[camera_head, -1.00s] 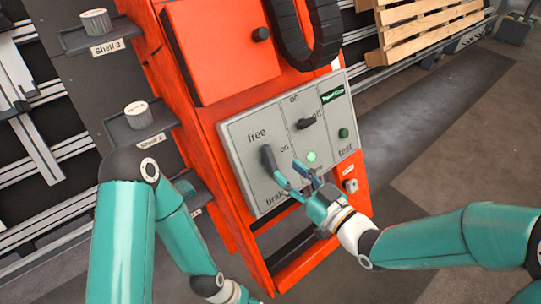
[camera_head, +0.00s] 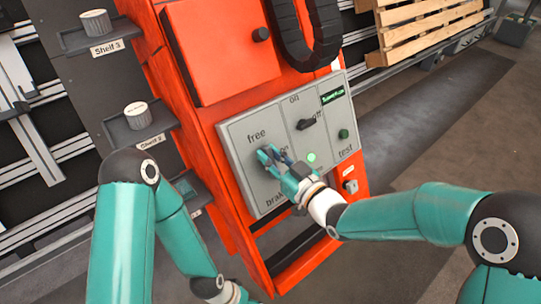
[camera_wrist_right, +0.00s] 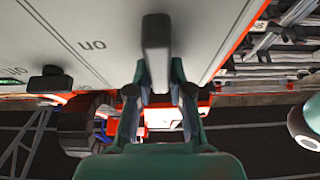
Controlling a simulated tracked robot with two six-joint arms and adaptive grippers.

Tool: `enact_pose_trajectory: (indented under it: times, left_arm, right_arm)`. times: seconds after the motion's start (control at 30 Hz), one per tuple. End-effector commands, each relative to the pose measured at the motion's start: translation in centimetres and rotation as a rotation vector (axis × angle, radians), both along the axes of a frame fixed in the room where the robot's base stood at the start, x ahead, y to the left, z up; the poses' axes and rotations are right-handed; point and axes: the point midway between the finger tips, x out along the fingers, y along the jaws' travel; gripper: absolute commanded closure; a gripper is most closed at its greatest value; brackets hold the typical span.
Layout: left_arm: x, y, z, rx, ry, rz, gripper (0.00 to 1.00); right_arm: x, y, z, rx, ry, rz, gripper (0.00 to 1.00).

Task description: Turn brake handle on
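The brake handle (camera_wrist_right: 156,42) is a grey lever on the light grey control panel (camera_head: 242,166), between the labels "free" and "brake". In the head view my right gripper (camera_head: 271,153) is at the handle and hides most of it. In the right wrist view the right gripper's fingers (camera_wrist_right: 158,78) stand apart, one on each side of the handle; a narrow gap shows at the right finger, and firm contact cannot be made out. My left arm hangs at the lower left of the head view, with its gripper cut off by the bottom edge.
The panel also carries a dark on/off switch (camera_head: 307,123), a lit green lamp (camera_head: 311,157), a green test button (camera_head: 343,133) and a small display (camera_head: 332,97). An orange cabinet (camera_head: 220,55) surrounds it.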

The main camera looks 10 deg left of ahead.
Motion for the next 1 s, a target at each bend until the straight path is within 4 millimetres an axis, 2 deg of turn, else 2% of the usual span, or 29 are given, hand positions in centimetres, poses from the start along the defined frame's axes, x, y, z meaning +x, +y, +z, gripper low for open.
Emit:
enact_pose_trajectory:
  times: [0.03,0.1,0.57,1.0]
  left_arm:
    - [0.0,0.0,0.0,0.0,0.0,0.0,0.29]
    - [0.0,0.0,0.0,0.0,0.0,0.0,0.29]
    - [0.0,0.0,-0.8,0.0,0.0,0.0,0.29]
    - [0.0,0.0,-2.9,0.0,0.0,0.0,0.29]
  right_arm:
    - [0.0,0.0,0.0,0.0,0.0,0.0,0.93]
    - [0.0,0.0,0.0,0.0,0.0,0.0,1.0]
    - [0.0,0.0,-0.2,-0.031,-0.039,0.026,1.0]
    - [-0.4,0.3,-0.2,-0.205,-0.265,0.174,1.0]
